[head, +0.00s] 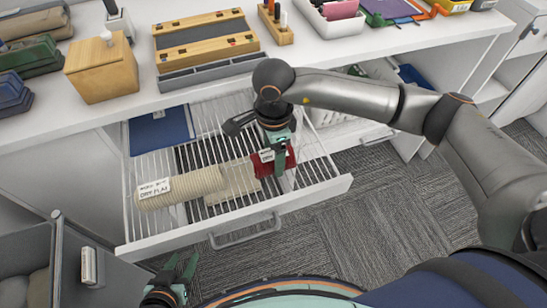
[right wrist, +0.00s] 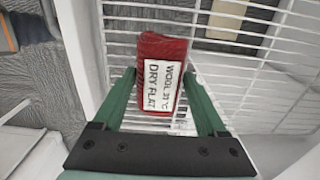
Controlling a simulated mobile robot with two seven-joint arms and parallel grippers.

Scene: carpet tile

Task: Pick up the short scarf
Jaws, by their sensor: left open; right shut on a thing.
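A small red rolled scarf (head: 266,166) with a white care label lies at the right side of the open wire drawer (head: 330,187). In the right wrist view the red scarf (right wrist: 162,52) sits between the fingers, its label reading wool and dry flat. My right gripper (head: 277,160) is shut on it from above. A longer beige rolled scarf (head: 190,187), also labelled, lies at the drawer's left. A cream folded piece (head: 232,180) lies between them, partly hidden. My left gripper (head: 180,272) is open and empty, low in front of the drawer.
A white counter (head: 135,100) above the drawer holds a wooden box (head: 101,68), a wooden tray (head: 205,40) and a white bin (head: 330,20). A blue folder (head: 160,130) lies at the drawer's back. A grey bin (head: 28,250) stands at lower left.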

